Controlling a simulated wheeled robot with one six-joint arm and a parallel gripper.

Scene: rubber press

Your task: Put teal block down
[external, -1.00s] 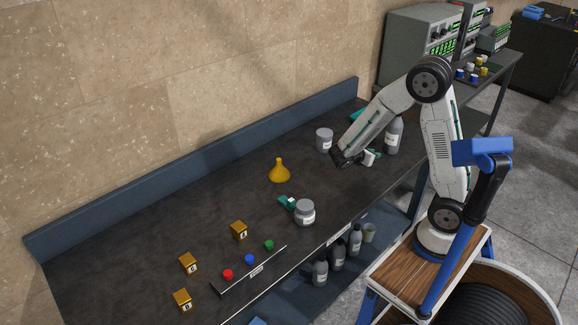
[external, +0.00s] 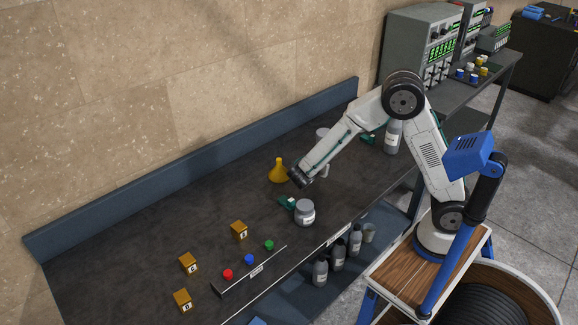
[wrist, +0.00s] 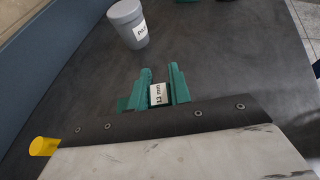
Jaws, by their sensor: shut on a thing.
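My gripper (external: 300,181) hangs over the middle of the bench, right of the yellow funnel. In the wrist view, my gripper (wrist: 160,78) shows two teal uprights closed about a white-labelled part of the teal block (wrist: 157,95). The label appears to read 13 mm.
The yellow funnel (external: 278,171) stands left of my gripper. A second grey jar (wrist: 130,24) is behind. Several tan blocks and coloured buttons occupy the left part. A bottle (external: 392,137) stands right.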

